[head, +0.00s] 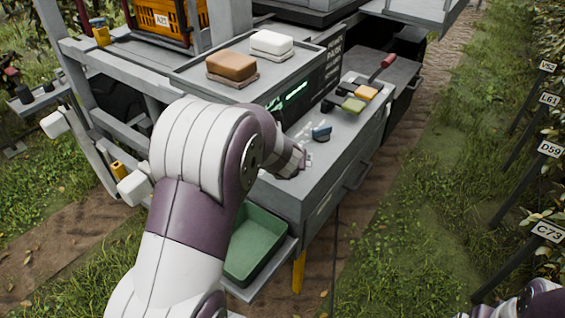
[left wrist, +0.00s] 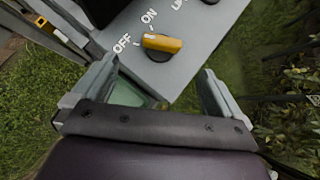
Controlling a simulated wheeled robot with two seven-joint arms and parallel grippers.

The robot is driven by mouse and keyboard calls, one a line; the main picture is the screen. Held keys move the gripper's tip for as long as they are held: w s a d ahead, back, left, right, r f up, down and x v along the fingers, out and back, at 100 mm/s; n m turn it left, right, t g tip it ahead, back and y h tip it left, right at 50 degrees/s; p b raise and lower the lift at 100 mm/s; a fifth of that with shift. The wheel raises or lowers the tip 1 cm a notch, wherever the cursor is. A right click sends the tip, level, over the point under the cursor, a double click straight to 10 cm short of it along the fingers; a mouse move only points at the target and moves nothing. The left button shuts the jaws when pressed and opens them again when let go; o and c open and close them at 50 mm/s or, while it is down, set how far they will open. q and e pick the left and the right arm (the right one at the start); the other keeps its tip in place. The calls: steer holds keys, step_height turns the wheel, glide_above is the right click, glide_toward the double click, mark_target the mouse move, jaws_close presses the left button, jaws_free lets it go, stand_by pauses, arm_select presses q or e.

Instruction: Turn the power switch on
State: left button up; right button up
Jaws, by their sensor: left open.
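The power switch is a yellow-orange rotary knob (left wrist: 164,43) on a grey panel in the left wrist view. The words OFF and ON are printed beside it. Its handle lies nearly level, with its left end toward the OFF mark. My left gripper (left wrist: 160,88) is open and empty, its fingers spread below the knob and apart from it. In the head view my left gripper (head: 301,161) is over the near end of the console top (head: 335,155) and hides the switch. My right gripper is not visible; only a piece of my right arm shows at bottom right.
A blue knob (head: 321,133) sits beyond my left gripper, with several coloured levers (head: 366,93) farther back. A shelf above holds a brown block (head: 231,66) and a white block (head: 271,43). A green tray (head: 255,245) is below. Grass lies right of the console.

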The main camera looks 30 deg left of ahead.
arm_select(q)
steer(key=x, duration=1.1)
steer(key=shift+w+d, duration=0.15)
steer(key=shift+d, duration=0.15)
steer(key=shift+w+a+f, duration=0.2)
steer(key=shift+f, duration=0.05)
steer(key=shift+w+f, duration=0.2)
